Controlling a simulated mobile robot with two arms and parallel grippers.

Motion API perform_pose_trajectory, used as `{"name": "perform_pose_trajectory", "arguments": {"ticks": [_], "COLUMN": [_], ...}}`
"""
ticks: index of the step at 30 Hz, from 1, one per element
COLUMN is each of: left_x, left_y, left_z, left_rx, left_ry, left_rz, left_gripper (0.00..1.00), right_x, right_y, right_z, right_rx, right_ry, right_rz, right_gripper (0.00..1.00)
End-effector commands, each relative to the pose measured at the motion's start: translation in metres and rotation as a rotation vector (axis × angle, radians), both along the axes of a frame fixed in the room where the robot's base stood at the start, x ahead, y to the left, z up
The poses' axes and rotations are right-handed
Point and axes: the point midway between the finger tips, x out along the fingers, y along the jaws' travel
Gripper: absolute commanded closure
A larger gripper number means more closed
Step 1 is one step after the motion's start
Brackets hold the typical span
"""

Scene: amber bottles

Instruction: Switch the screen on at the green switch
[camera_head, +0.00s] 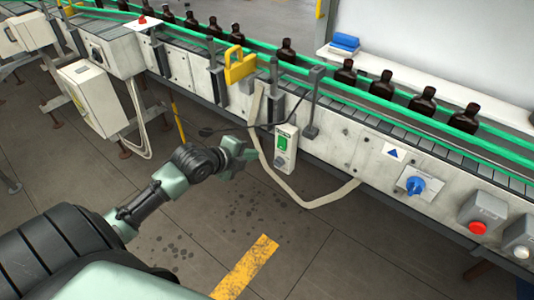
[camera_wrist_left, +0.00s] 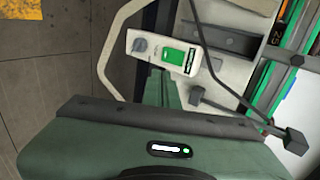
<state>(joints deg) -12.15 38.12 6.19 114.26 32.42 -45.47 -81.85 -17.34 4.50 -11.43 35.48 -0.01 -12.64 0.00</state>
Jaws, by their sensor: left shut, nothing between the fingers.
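The green switch (camera_head: 283,142) is on the front of a small pale control box (camera_head: 281,161) hanging at the side of the conveyor. In the left wrist view the green switch (camera_wrist_left: 173,56) sits on the box beside a grey round knob (camera_wrist_left: 140,45). My left gripper (camera_head: 247,154) is shut and empty, just left of the box in the head view. In the left wrist view its fingers (camera_wrist_left: 158,76) point at the box, close below the switch; I cannot tell whether they touch it. No screen can be made out with certainty. My right gripper is in neither view.
A conveyor with green rails (camera_head: 420,128) carries several amber bottles (camera_head: 383,85). A pale cable (camera_head: 312,203) loops below the box, and a dark rod (camera_head: 301,95) is above it. A blue knob (camera_head: 415,185) and red button (camera_head: 477,228) are to the right.

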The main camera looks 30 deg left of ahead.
Motion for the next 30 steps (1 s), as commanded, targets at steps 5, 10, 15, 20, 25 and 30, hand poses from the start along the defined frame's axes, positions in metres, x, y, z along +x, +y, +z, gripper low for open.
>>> {"name": "perform_pose_trajectory", "arguments": {"ticks": [5,10,15,20,25,30], "left_x": [-0.001,-0.002,0.000,0.015,0.043,0.072], "left_y": [0.000,0.000,0.000,-0.001,-0.005,-0.007], "left_z": [-0.007,-0.005,-0.006,-0.016,-0.035,-0.056], "left_rx": [-0.001,-0.001,-0.001,-0.004,-0.007,-0.007], "left_ry": [0.011,0.013,0.012,0.011,0.012,0.012], "left_rz": [-0.002,-0.002,-0.001,0.001,0.001,0.002], "left_gripper": [1.00,1.00,1.00,1.00,1.00,1.00], "right_x": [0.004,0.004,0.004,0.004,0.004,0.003], "right_y": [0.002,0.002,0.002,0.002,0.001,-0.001], "right_z": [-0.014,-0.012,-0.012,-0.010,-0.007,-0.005], "right_rx": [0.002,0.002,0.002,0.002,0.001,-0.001], "right_ry": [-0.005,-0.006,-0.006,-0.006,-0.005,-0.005], "right_rz": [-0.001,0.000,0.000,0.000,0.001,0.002], "right_gripper": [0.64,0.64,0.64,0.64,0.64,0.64]}}
